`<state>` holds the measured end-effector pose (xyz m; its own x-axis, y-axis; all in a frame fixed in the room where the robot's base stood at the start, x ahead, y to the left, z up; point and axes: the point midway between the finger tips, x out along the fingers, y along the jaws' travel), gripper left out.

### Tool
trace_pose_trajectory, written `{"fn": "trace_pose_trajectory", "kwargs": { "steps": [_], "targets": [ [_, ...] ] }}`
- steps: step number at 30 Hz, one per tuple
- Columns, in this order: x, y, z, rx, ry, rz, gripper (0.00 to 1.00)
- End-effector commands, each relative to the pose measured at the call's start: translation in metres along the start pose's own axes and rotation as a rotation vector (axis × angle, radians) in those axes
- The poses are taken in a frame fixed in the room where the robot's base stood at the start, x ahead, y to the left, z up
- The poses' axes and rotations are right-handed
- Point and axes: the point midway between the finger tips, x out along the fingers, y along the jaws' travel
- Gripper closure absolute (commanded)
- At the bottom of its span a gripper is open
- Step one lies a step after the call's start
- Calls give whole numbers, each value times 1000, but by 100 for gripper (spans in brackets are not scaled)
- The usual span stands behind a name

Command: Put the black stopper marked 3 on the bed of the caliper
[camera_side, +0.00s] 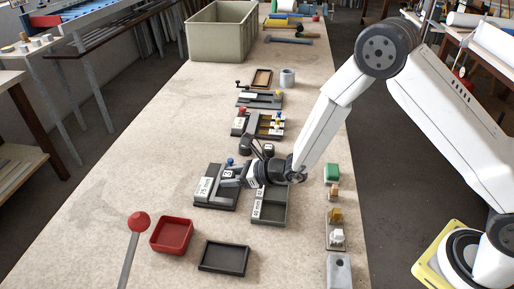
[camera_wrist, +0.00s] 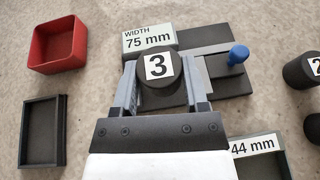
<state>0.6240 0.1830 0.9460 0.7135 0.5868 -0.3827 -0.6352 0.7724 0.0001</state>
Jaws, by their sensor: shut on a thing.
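The black stopper marked 3 (camera_wrist: 160,66) is between the fingers of my gripper (camera_wrist: 161,82), which is shut on it. In the side view, the stopper (camera_side: 228,174) and my gripper (camera_side: 236,177) are over the caliper (camera_side: 207,199). The caliper is dark grey, with a "WIDTH 75 mm" plate (camera_wrist: 149,39) and a blue knob (camera_wrist: 238,54). In the wrist view, the stopper overlaps the caliper's bed and hides part of it. I cannot tell whether the stopper touches the bed.
A grey tray labelled 44 mm (camera_wrist: 254,146) stands close beside the caliper. A stopper marked 2 (camera_wrist: 304,70) stands to the right in the wrist view. A red tray (camera_side: 158,249) and a dark tray (camera_side: 224,271) lie nearer the side camera. Other fixtures (camera_side: 240,132) stand farther back.

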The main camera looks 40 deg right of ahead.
Motion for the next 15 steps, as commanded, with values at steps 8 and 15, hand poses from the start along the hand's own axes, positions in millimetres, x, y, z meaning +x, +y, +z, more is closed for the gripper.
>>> {"fn": "trace_pose_trajectory", "kwargs": {
  "steps": [8,15],
  "targets": [
    [4,-1,-2,0,0,0,100],
    [14,-2,-20,2,2,1,100]
  ]
}}
